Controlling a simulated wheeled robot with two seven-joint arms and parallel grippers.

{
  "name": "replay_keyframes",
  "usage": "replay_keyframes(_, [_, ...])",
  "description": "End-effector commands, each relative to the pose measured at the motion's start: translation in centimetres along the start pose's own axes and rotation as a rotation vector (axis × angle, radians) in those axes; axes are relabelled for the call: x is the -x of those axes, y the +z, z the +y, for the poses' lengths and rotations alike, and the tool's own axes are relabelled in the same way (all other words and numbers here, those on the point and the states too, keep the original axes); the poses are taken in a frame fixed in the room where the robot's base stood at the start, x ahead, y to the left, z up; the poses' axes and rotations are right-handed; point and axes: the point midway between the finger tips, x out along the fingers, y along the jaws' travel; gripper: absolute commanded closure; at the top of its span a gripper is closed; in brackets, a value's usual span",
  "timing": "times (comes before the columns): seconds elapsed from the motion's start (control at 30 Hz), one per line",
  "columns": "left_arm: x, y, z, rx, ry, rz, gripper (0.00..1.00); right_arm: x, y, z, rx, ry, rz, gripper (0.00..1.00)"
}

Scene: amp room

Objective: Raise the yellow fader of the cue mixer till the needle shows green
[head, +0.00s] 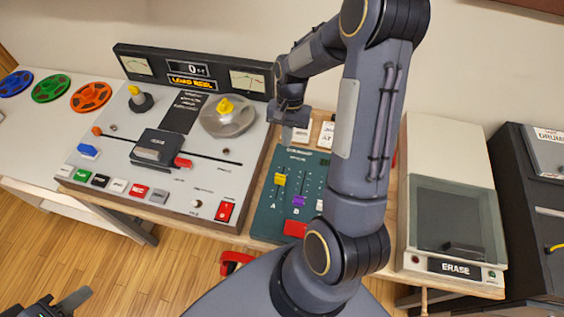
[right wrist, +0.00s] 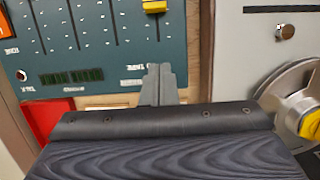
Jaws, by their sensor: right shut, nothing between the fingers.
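The cue mixer is a dark green panel (head: 268,216) in the middle of the head view, partly behind my right arm. Its yellow fader (head: 280,179) sits on the left slot; the yellow cap also shows at the top of the right wrist view (right wrist: 154,6). My right gripper (right wrist: 158,70) is shut and empty over the mixer's edge, in line with the yellow fader's slot but apart from the cap. My left gripper (head: 58,304) is at the lower left edge, only partly in view. I cannot make out a mixer needle.
An ERASE unit (head: 455,265) stands to the right. Small cards (head: 301,134) lie behind the mixer.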

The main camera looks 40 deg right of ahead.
Motion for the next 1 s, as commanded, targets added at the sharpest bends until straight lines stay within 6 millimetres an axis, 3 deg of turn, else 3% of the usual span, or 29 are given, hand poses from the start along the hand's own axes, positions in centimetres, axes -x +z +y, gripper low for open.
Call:
replay_keyframes(0.27, [0.7, -0.4, 0.3, 0.0, 0.0, 0.0, 0.64, -6.0, 0.2, 0.0, 0.002, 0.003, -0.006, 1.0])
replay_keyframes(0.53, [1.8, -0.9, 0.8, 0.0, 0.0, 0.0, 0.64, -6.6, 3.5, 0.0, 0.004, 0.001, -0.002, 1.0])
replay_keyframes(1.0, [1.7, -0.9, 0.8, 0.0, 0.0, 0.0, 0.64, -6.9, 4.1, 0.0, 0.004, 0.0, -0.001, 1.0])
